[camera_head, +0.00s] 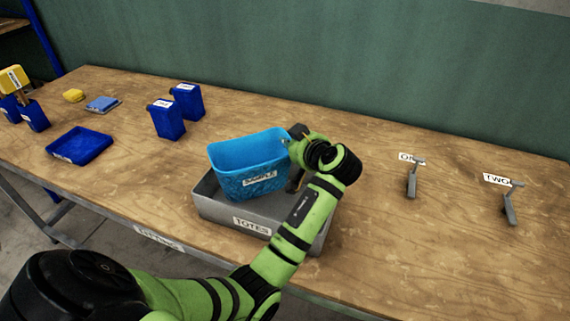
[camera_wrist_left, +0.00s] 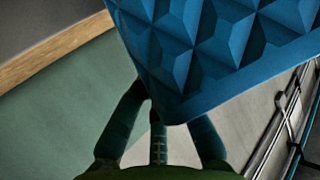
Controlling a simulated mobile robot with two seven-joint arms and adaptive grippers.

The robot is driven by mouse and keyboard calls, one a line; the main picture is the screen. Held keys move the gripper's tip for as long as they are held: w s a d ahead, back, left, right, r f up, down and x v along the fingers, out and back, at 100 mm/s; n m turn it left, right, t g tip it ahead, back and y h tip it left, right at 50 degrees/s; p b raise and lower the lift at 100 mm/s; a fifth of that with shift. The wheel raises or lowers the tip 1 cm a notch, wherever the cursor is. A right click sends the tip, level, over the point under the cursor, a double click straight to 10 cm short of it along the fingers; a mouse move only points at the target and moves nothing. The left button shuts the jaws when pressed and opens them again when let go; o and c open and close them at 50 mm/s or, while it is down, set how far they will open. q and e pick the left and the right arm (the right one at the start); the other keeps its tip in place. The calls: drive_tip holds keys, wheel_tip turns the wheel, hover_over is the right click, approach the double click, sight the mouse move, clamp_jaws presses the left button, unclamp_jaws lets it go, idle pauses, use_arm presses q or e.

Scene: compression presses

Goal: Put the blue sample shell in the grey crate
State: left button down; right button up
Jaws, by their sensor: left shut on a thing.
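The blue sample shell (camera_head: 234,160) is a bright blue open tub with a faceted wall and a "SAMPLE" label. It stands roughly upright within the rim of the grey crate (camera_head: 286,231), which is labelled "TOTES", towards its left side. I cannot tell whether its base touches the crate floor. My left gripper (camera_head: 296,158) is shut on the shell's right side, and my forearm hides the crate's right part. In the left wrist view the faceted shell wall (camera_wrist_left: 225,45) lies against my left gripper's fingers (camera_wrist_left: 160,125). My right gripper is out of view.
Two dark blue containers (camera_head: 167,120) stand left of the crate. A dark blue tray (camera_head: 79,145), a yellow item (camera_head: 73,96) and a flat blue item (camera_head: 102,104) lie further left. Two grey levers (camera_head: 411,182) are at the right. Wood is clear between crate and levers.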

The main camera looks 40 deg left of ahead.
use_arm(q)
drive_tip(key=f, duration=0.2)
drive_tip(key=shift+s+f, duration=0.2)
drive_tip(key=shift+f, duration=0.15)
wheel_tip(320, 180, down, 3)
drive_tip(key=shift+w+r+p, duration=0.1)
drive_tip(key=shift+r+p, duration=0.05)
drive_tip(key=shift+p, duration=0.25)
drive_tip(key=c, duration=1.4)
unclamp_jaws()
drive_tip(key=shift+o, duration=0.2)
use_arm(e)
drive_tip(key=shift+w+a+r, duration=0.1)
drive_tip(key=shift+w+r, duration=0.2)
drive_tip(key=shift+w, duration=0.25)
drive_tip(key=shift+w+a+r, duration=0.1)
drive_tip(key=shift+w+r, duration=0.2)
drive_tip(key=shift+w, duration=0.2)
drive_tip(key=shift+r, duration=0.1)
